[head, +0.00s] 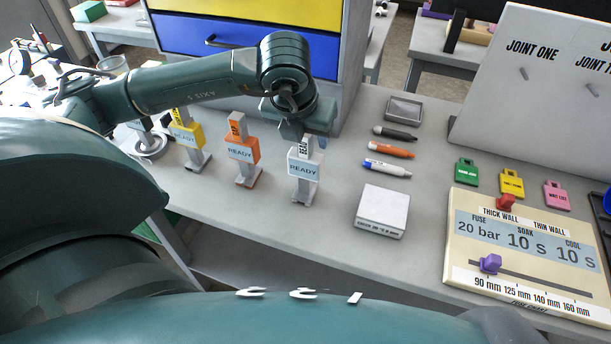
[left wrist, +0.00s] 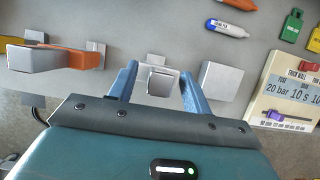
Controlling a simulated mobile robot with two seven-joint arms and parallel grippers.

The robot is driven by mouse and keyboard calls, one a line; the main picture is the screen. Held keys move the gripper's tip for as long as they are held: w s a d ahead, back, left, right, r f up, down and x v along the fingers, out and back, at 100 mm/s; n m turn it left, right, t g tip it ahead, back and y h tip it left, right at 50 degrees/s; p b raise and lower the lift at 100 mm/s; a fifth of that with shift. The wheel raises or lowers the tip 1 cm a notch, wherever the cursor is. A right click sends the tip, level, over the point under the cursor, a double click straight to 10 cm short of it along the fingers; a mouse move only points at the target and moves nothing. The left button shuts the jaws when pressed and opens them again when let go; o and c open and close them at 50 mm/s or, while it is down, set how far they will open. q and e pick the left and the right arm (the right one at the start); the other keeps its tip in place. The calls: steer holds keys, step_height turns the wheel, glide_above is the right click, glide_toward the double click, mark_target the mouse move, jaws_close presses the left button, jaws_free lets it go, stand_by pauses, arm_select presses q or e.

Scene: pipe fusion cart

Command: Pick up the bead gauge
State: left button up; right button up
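The bead gauge (head: 303,168) stands upright on the bench, with a pale READY tag on its front and lettering starting "BEA" on its upper part, partly covered. My left gripper (head: 292,130) is right above it, at its top end. In the left wrist view the two blue fingers of my left gripper (left wrist: 158,90) are apart, with the square grey top of the bead gauge (left wrist: 162,81) between them. A gap shows beside the top, so the fingers do not appear closed on it. My right gripper is not in view.
An orange READY stand (head: 242,150) and a yellow one (head: 187,137) stand left of the gauge. A white box (head: 382,211), several markers (head: 390,150) and a small grey tray (head: 404,109) lie to the right. A settings panel (head: 525,285) is further right.

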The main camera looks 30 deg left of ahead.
arm_select(q)
jaws_close()
stand_by(0.3)
steer(key=shift+r, duration=0.1)
step_height(320, 180, up, 10)
steer(key=shift+b, duration=0.6)
steer(key=c, duration=0.6)
jaws_free()
steer(key=shift+c, duration=0.2)
jaws_close()
